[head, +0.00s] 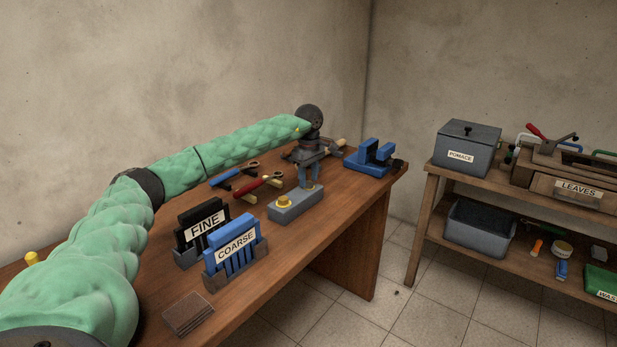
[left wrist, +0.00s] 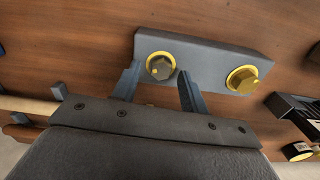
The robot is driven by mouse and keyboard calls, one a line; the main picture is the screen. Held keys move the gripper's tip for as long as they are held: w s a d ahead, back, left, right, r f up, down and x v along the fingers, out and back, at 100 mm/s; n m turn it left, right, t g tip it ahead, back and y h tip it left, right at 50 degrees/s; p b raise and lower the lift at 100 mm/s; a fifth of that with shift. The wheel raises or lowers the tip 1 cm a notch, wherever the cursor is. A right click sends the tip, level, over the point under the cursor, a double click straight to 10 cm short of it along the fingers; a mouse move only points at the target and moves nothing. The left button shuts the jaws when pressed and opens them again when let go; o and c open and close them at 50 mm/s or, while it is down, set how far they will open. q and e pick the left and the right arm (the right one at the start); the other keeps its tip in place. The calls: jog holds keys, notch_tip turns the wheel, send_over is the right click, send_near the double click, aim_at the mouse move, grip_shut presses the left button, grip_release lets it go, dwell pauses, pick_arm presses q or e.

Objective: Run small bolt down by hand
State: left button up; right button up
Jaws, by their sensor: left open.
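A grey block (head: 297,206) lies on the wooden bench with two bolts in yellow rings. The larger-looking bolt (head: 284,201) is at its near end; it also shows in the left wrist view (left wrist: 241,79). The small bolt (left wrist: 160,67) is at the other end, with a brownish hex head. My left gripper (head: 310,184) points down over that end. In the left wrist view its open fingers (left wrist: 158,74) appear one on each side of the small bolt's head. I cannot tell whether they touch it. My right gripper is out of view.
FINE (head: 203,229) and COARSE (head: 236,248) racks stand nearer on the bench (head: 262,304). Red-handled (head: 252,189) and blue-handled (head: 226,179) tools lie behind the block. A blue vise (head: 370,160) stands at the far end. A shelf with crates is at right.

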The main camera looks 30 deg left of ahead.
aim_at(308, 182)
pick_arm(q)
jog(key=shift+r, duration=0.45)
notch_tip(308, 182, up, 6)
jog(key=shift+f+b, duration=0.1)
jog(key=shift+b, duration=0.4)
jog(key=shift+r, duration=0.45)
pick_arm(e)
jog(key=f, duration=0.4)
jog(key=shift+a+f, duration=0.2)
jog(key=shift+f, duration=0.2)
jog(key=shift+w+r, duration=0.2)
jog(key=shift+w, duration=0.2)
